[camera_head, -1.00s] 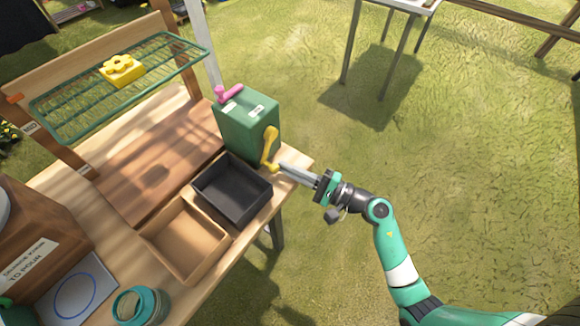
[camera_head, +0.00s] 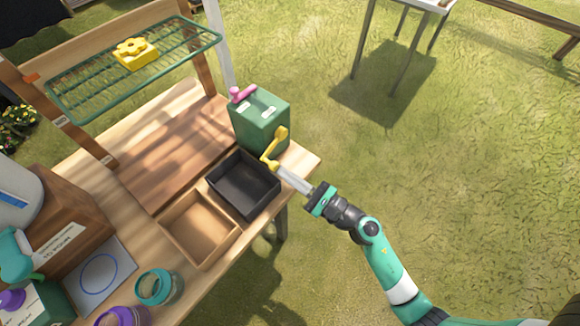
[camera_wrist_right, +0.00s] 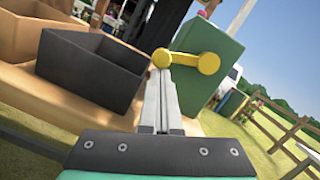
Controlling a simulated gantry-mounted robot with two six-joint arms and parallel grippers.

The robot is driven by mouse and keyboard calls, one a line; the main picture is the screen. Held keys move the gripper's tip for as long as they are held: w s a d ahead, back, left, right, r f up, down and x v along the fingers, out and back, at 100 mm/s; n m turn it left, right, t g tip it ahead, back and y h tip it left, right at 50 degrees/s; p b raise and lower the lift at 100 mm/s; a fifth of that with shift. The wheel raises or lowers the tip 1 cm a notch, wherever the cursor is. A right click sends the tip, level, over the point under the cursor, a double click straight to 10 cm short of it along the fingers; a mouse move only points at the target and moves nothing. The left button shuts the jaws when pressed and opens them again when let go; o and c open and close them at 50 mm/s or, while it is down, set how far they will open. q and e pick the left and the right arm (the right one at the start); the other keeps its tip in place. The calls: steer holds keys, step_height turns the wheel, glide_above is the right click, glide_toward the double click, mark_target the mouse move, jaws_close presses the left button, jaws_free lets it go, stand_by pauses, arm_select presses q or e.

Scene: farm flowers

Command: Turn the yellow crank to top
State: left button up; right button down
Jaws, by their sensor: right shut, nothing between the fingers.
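The yellow crank (camera_head: 281,134) is on the side of the green box (camera_head: 259,118) at the table's right end. In the head view its arm slopes down to a knob at the lower end. In the right wrist view the crank (camera_wrist_right: 184,59) lies nearly level, its knob at the left, just beyond my fingertips. My right gripper (camera_head: 281,170) is shut and empty, its tips at the knob, seemingly touching it. The right gripper (camera_wrist_right: 162,75) points straight at the knob in the wrist view.
A black tray (camera_head: 218,186) sits below the box, beside a tan wooden tray (camera_head: 166,226). A pink handle (camera_head: 240,94) tops the box. A green wire rack (camera_head: 85,95) holds a yellow flower block (camera_head: 136,52). Open grass lies right of the table.

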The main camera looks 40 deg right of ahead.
steer(key=r+m+p, duration=0.1)
steer(key=a+r+m, duration=0.1)
steer(key=m, duration=0.1)
steer(key=shift+h+p, duration=0.3)
steer(key=shift+p, duration=0.05)
arm_select(q)
steer(key=shift+r+p, duration=0.85)
steer(key=shift+r, duration=1.15)
arm_select(e)
steer(key=shift+a+r+m+t+h, duration=0.15)
steer(key=shift+r+m+h, duration=0.2)
steer(key=shift+m, duration=0.65)
steer(key=shift+a+r+m+t+h, duration=0.15)
steer(key=shift+r+m, duration=0.3)
steer(key=shift+m, duration=0.55)
